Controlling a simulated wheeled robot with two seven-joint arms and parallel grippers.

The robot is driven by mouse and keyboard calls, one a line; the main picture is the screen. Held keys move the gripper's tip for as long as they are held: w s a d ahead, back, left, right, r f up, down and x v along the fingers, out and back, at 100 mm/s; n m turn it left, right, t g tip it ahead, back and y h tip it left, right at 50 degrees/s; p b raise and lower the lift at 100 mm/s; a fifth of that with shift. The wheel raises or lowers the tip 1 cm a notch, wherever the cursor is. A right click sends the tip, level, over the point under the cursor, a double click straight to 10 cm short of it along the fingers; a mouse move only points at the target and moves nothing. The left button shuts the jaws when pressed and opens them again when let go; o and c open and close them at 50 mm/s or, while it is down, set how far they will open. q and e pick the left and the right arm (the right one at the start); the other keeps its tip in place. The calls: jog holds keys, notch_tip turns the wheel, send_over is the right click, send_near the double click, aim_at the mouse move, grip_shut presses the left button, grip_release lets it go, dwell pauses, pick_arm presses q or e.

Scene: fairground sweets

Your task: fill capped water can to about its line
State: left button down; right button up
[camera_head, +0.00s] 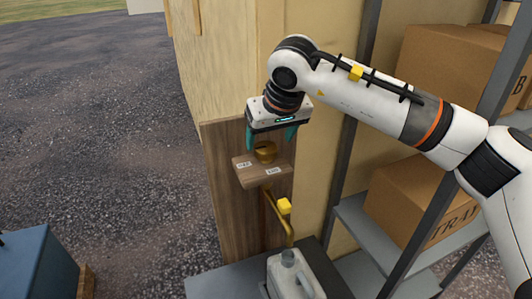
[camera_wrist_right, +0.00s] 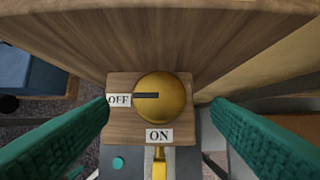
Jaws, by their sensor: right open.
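A brass knob (camera_head: 265,152) sits on a small wooden shelf (camera_head: 250,179) with OFF and ON labels. In the right wrist view the dark pointer of the knob (camera_wrist_right: 159,98) points left at the OFF label (camera_wrist_right: 119,100); the ON label (camera_wrist_right: 159,135) is below it. My right gripper (camera_head: 270,138) is open just above the knob, one teal finger on each side, apart from it.
The wooden back panel (camera_head: 226,213) stands behind the knob. A metal rack with cardboard boxes (camera_head: 408,199) is close on the right. A grey surface (camera_head: 225,283) holds the can. A blue box (camera_head: 38,264) is at lower left, with open gravel ground between.

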aim_at(267, 148)
jog(key=shift+b+x, duration=0.4)
jog(key=shift+x, duration=0.6)
jog(key=shift+f, duration=0.4)
jog(key=shift+b+x, duration=0.35)
jog(key=shift+x, duration=0.55)
pick_arm(q)
jog(key=shift+v, duration=2.1)
pick_arm(e)
jog(key=shift+w+a+f, duration=0.2)
jog(key=shift+w+f, duration=0.2)
jog(key=shift+f, duration=0.2)
pick_arm(q)
jog(key=shift+s, duration=0.1)
pick_arm(e)
jog(key=c, duration=1)
jog(key=shift+c, duration=0.2)
